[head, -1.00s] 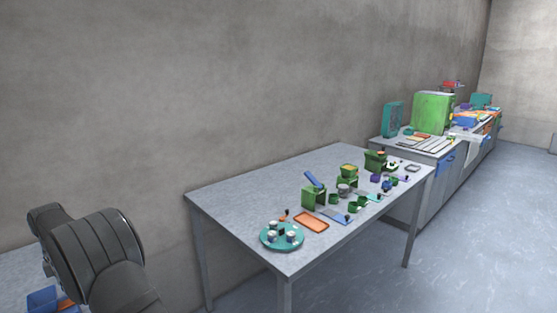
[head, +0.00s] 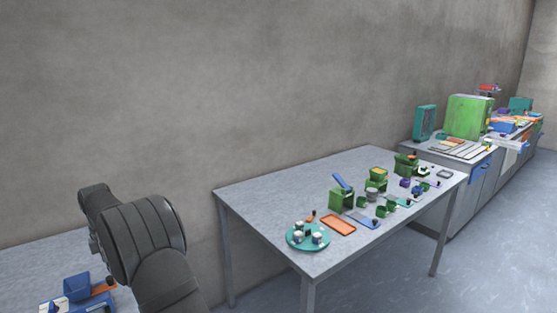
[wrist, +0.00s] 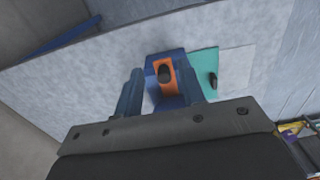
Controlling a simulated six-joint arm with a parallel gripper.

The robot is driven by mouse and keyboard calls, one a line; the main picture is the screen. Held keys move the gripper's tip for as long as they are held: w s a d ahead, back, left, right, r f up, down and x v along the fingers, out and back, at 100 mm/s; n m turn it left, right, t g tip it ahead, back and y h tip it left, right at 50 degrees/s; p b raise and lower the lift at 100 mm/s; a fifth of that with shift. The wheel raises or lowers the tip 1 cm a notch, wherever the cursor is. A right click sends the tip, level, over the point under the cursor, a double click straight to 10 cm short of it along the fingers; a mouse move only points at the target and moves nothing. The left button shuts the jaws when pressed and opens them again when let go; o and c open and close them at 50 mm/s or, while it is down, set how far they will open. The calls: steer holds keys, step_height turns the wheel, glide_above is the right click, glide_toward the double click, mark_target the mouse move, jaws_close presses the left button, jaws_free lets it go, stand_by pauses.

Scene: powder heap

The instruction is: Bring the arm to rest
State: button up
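My arm is a dark grey, rounded set of links at the lower left of the head view; the gripper itself is hidden there. In the wrist view my gripper (wrist: 161,92) shows two blue-grey fingers standing apart, with a gap on each side of what lies beyond. Past the fingertips is a blue item (wrist: 170,56) with an orange piece (wrist: 166,78) and a black knob on it. I cannot tell how far below the fingers they are. No powder heap can be made out.
A grey table (head: 265,215) holds a teal round tray (head: 293,243), an orange tray (head: 338,225) and several green devices. A counter (head: 455,200) with a green box (head: 468,117) stands behind. Another surface (head: 40,265) at lower left carries a blue item (head: 77,287). A teal mat (wrist: 205,67) shows in the wrist view.

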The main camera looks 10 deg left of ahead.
step_height(320, 180, up, 7)
steer(key=w+d+r+m+t+y, duration=0.1)
steer(key=w+d+r+m+t, duration=0.1)
steer(key=w+d+r+m, duration=0.4)
steer(key=w+d+r+m+t+y, duration=0.25)
steer(key=w+d+r, duration=0.35)
steer(key=w+d, duration=0.55)
steer(key=w+d+r+m+t, duration=0.3)
steer(key=d+r, duration=0.4)
steer(key=d, duration=0.4)
steer(key=w+d+r+m+t+h, duration=0.1)
steer(key=w+d+r+m+t, duration=0.2)
steer(key=d, duration=0.8)
step_height(320, 180, up, 5)
steer(key=w+m, duration=0.2)
steer(key=m, duration=0.1)
steer(key=shift+w, duration=0.25)
steer(key=shift+f, duration=0.1)
